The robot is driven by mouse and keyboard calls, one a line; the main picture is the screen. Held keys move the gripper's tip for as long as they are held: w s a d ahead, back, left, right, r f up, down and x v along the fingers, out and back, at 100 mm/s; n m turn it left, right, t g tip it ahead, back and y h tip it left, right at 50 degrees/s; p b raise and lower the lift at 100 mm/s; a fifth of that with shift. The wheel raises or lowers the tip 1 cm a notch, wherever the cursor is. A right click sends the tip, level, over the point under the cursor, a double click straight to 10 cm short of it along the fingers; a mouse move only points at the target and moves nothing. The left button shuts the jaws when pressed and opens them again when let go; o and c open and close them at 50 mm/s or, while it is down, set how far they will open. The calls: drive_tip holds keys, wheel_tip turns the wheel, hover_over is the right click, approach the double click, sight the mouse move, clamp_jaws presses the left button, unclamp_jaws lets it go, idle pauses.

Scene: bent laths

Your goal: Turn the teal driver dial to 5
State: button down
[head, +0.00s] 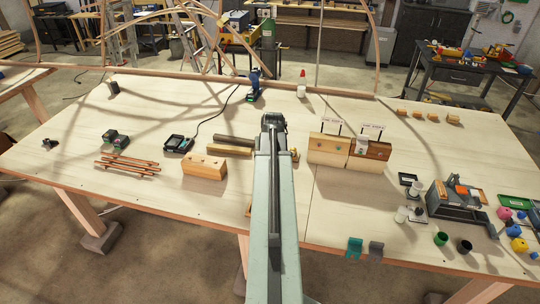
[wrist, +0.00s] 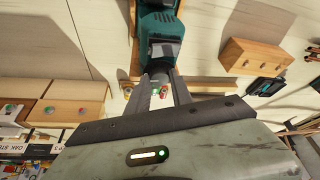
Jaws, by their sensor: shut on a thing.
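The teal driver (wrist: 160,30) shows at the top of the wrist view, with a dark collar at its front end. My gripper (wrist: 160,92) has one finger on each side of that front end and is shut on it. The wrist view does not show numbers on the dial, so its setting cannot be read. In the head view my arm runs up the middle to my gripper (head: 272,122), and the teal driver is hidden there.
A blue driver (head: 254,85) stands behind my gripper. A wooden block (head: 205,166) lies to the left. Two wooden boxes with signs (head: 328,148) stand to the right. A charger (head: 178,144) with a cable lies left. The table's front middle is largely clear.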

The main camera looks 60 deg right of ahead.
drive_tip(key=shift+a, duration=0.15)
idle(0.4)
drive_tip(key=c, duration=1.4)
unclamp_jaws()
drive_tip(key=p+v, duration=0.7)
drive_tip(key=v, duration=0.1)
drive_tip(key=shift+f, duration=0.1)
